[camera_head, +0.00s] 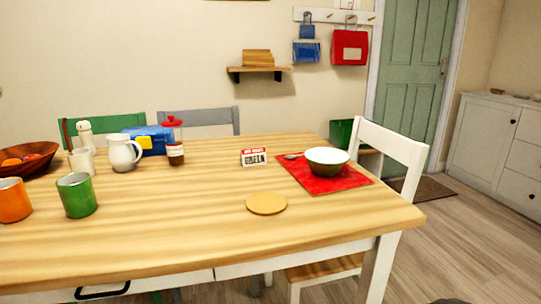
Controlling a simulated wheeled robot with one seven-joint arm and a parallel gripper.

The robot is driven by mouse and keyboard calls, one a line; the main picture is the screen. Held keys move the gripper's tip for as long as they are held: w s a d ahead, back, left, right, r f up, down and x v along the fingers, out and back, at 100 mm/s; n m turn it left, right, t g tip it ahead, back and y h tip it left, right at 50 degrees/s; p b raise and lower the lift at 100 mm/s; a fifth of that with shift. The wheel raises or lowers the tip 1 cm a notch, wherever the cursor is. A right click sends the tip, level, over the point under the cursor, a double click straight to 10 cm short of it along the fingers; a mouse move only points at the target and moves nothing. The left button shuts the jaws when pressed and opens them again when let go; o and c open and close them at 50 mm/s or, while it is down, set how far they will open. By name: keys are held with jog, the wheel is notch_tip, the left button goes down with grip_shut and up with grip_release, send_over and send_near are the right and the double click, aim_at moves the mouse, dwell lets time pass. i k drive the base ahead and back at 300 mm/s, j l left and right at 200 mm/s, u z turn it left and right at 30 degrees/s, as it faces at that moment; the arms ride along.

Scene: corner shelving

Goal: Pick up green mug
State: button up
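The green mug (77,196) stands upright on the wooden table (190,225), near the left side. An orange mug (13,201) stands just to its left, cut by the picture edge, with a small gap between them. The green mug's opening faces up, and I cannot make out its handle clearly. My gripper is not in view.
Behind the mug stand a white pitcher (124,153), a white cup (82,161), a jar (175,153) and a blue box (150,138). A bowl (327,161) sits on a red mat (318,183). A yellow disc (266,204) lies front centre. The table between mug and disc is clear.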

aim_at(76, 192)
jog(key=u, duration=1.95)
